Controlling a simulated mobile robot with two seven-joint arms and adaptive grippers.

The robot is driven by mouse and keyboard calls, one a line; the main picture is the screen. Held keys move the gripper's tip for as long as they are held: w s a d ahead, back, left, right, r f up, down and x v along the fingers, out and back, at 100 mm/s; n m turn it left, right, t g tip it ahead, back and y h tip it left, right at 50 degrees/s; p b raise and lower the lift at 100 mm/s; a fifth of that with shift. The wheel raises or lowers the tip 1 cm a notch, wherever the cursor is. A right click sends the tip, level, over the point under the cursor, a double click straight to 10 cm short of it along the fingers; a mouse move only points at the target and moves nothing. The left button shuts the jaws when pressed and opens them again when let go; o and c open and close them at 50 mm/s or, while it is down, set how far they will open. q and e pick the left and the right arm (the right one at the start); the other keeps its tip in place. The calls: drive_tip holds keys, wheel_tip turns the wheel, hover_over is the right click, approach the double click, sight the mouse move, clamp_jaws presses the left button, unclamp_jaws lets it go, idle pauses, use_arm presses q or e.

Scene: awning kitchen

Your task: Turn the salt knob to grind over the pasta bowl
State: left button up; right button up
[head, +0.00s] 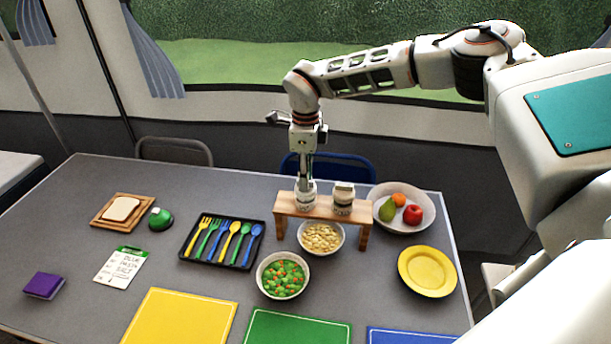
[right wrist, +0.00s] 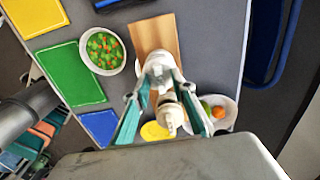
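Two white grinders stand upright on a wooden stand (head: 321,213), a left one (head: 305,200) and a right one (head: 343,205). Their lettering is too small to read. My right gripper (head: 305,182) points down at the top of the left grinder. In the right wrist view, the fingers (right wrist: 161,86) are apart, with the left grinder (right wrist: 159,67) at their tips and the right grinder (right wrist: 170,115) between them nearer the camera. I cannot tell whether the fingers touch it. My left gripper is out of view.
A bowl of peas and carrots (head: 283,276) is in front of the pasta. A fruit bowl (head: 425,222) and yellow plate (head: 428,271) are right of the stand. A cutlery tray (head: 190,254) lies left. Yellow, green and blue mats (head: 180,318) line the front.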

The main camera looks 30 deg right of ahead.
clamp_jaws()
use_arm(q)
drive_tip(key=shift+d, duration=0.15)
use_arm(e)
drive_tip(key=shift+m, duration=0.3)
drive_tip(key=m, duration=0.4)
drive_tip(key=m+b, duration=0.1)
drive_tip(key=m, duration=0.7)
drive_tip(key=shift+m+b, duration=0.35)
drive_tip(key=shift+m, duration=0.45)
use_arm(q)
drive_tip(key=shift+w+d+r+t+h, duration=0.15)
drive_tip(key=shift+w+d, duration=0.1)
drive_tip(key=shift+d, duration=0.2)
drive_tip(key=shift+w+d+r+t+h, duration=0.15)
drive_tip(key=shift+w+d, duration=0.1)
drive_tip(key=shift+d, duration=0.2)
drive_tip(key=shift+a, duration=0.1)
use_arm(e)
drive_tip(key=shift+r+m, duration=0.1)
drive_tip(key=shift+m, duration=0.3)
